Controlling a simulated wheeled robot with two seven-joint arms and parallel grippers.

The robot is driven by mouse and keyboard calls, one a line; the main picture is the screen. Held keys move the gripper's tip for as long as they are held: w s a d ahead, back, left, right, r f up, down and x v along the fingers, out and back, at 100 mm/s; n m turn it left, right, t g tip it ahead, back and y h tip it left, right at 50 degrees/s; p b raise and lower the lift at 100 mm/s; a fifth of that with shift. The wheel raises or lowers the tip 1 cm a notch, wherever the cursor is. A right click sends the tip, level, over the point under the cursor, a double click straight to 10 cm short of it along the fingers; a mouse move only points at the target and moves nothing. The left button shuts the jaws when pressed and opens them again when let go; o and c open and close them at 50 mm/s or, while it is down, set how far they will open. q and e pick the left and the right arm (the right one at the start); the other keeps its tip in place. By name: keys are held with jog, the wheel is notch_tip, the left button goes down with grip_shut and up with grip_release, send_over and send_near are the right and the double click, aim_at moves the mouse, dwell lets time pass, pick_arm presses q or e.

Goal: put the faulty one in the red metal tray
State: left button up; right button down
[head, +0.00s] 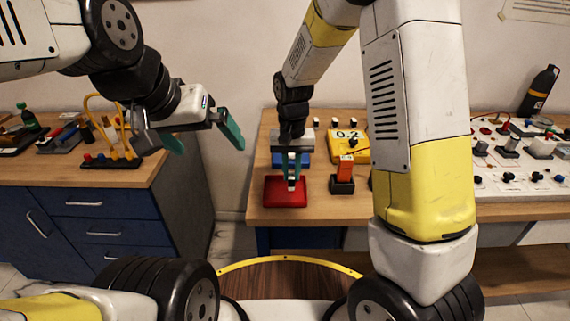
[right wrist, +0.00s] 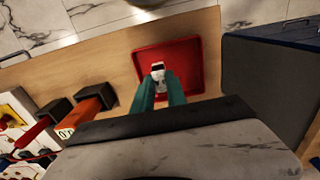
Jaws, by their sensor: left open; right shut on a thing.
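The red metal tray (head: 272,199) lies near the front edge of the middle table and fills the centre of the right wrist view (right wrist: 205,58). My right gripper (head: 291,178) points down over it, its teal fingers shut on a small white and dark piece (right wrist: 157,69). The piece is over the tray floor; I cannot tell whether it touches. The fingers hide part of it. My left gripper (head: 205,140) is open and empty, in the air left of the table.
A yellow meter (head: 345,146) reading about 0.2 stands behind an orange piece (head: 346,168) in a black holder. A blue tray (head: 278,160) lies behind the red one. My right arm hides part of the table. Clutter covers the left and right benches.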

jog(key=shift+w+a+f, duration=0.2)
jog(key=shift+w+a, duration=0.65)
jog(key=shift+a, duration=0.05)
jog(key=shift+f, duration=1.65)
jog(key=shift+f, duration=0.2)
jog(key=c, duration=1.3)
grip_release()
jog(key=shift+c, duration=0.2)
